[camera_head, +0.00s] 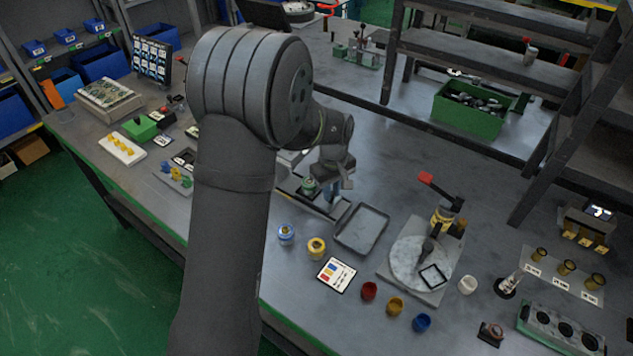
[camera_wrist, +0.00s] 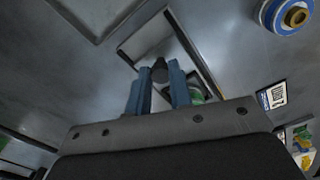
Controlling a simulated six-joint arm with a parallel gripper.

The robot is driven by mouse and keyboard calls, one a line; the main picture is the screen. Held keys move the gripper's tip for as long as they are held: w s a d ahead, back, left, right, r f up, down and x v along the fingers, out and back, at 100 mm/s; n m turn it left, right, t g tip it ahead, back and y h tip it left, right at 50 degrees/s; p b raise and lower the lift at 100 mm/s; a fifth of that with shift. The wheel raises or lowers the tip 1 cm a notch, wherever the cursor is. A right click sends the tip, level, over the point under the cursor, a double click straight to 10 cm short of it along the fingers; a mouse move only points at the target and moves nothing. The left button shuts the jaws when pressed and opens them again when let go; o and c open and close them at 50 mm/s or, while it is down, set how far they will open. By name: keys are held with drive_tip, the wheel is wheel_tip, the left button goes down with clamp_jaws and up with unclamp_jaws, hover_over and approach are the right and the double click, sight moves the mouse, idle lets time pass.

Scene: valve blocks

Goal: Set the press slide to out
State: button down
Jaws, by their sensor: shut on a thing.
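The press slide appears to be the flat metal plate with a dark knob (camera_wrist: 160,70) in the wrist view. My gripper (camera_wrist: 158,88) has its blue fingers on either side of this knob and is shut on it. In the head view my gripper (camera_head: 331,193) points down over the low metal base, left of the grey tray. A green part (camera_head: 309,186) sits beside the fingers there; it also shows behind the right finger in the wrist view (camera_wrist: 197,97). My arm and fingers hide part of the slide, so its exact position is hard to tell.
The empty grey tray (camera_head: 346,242) lies just right of my gripper. A red-handled lever device (camera_head: 441,213) with a round plate stands further right. Bare table lies behind it.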

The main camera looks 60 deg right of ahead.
drive_tip(key=shift+s, duration=1.45)
drive_tip(key=c, duration=1.4)
unclamp_jaws()
drive_tip(key=shift+s, duration=0.15)
drive_tip(key=shift+o, duration=0.5)
drive_tip(key=shift+r, duration=0.1)
drive_tip(key=shift+r, duration=0.3)
wheel_tip(320, 180, up, 17)
drive_tip(key=shift+f, duration=0.15)
